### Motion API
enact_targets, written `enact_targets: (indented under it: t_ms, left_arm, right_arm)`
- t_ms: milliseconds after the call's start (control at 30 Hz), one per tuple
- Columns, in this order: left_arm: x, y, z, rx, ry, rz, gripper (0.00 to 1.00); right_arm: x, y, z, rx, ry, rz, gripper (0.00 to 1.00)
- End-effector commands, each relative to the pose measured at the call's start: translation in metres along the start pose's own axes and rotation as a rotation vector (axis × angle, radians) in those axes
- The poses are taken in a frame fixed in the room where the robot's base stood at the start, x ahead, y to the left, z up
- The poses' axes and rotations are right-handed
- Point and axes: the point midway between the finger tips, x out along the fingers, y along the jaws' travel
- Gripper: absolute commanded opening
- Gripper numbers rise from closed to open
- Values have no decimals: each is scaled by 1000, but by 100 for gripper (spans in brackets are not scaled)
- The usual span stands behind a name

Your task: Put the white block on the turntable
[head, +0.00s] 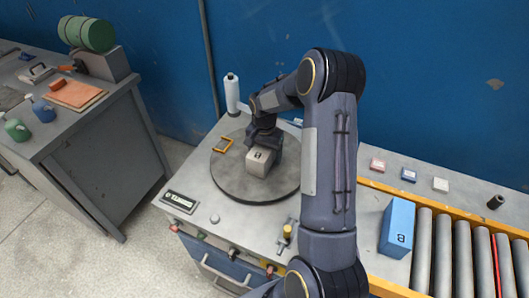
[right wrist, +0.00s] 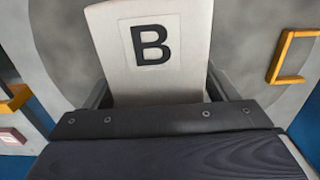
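The white block (head: 262,160), marked with a black B, is at the middle of the round grey turntable (head: 228,181). In the head view it appears to rest on the turntable or sit very close above it. My right gripper (head: 266,142) reaches down over the block. In the right wrist view the block (right wrist: 160,70) sits between the two dark fingers, which lie close against its sides with no clear gap. The fingertips are partly hidden. My left gripper is in neither view.
A blue block (head: 397,228) stands by the roller conveyor (head: 443,255) at right. Small red, blue and white pieces (head: 409,175) lie behind. A separate bench (head: 75,130) is at left.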

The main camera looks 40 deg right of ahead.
Motion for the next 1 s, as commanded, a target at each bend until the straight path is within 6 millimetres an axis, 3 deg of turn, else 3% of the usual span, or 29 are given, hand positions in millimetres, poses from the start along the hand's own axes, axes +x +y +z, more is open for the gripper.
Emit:
enact_targets:
  t_ms: [267,700,1000]
  left_arm:
    - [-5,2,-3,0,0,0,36]
    - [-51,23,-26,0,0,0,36]
    - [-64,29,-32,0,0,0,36]
  right_arm:
    - [-7,0,0,0,0,0,80]
    - [-96,0,0,-1,2,-1,80]
    - [-127,0,2,-6,0,-6,80]
